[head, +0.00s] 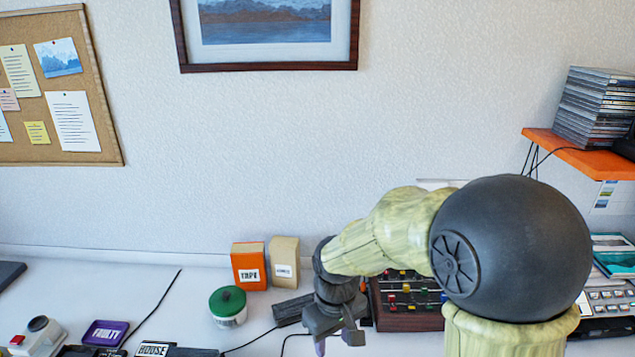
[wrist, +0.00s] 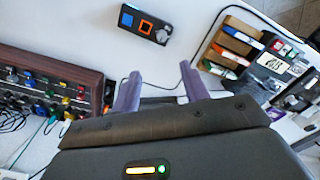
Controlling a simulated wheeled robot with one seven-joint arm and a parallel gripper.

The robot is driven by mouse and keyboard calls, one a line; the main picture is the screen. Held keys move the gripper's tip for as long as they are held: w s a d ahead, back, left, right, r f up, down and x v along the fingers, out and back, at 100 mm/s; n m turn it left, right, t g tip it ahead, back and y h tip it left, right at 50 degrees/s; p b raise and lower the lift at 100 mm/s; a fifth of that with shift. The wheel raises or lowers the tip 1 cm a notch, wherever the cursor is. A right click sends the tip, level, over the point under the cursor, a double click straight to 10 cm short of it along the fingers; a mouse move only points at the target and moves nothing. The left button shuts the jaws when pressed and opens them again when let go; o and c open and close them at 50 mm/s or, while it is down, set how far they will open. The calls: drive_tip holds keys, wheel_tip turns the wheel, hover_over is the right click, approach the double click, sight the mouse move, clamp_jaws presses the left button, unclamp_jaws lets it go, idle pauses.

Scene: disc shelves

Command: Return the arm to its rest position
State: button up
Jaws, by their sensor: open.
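My arm reaches over the white desk in the head view, with its big dark joint at the right. My gripper hangs at the arm's end, low in the middle of the head view, in front of the mixer. In the wrist view my gripper (wrist: 158,88) shows two purple fingers standing apart with nothing between them. Its fingertips are mostly hidden at the bottom of the head view.
The mixer (wrist: 50,105) lies close to my gripper. A green-lidded tub (head: 228,306), an orange box (head: 249,266) and a tan box (head: 285,262) stand to its left. An orange shelf (head: 590,158) holds stacked discs (head: 595,105). A dark handheld device (wrist: 146,23) lies beyond my fingers.

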drive_tip(key=s+d+r+m+t+p, duration=0.1)
drive_tip(key=s+d+r+m+p, duration=0.2)
drive_tip(key=d+r+p, duration=0.1)
drive_tip(key=s+d+r+m+t+p, duration=0.1)
drive_tip(key=s+d+r+m+p, duration=0.2)
drive_tip(key=d, duration=0.4)
drive_tip(key=shift+s+d+r+p, duration=0.25)
drive_tip(key=shift+r+p, duration=0.1)
drive_tip(key=shift+p, duration=0.3)
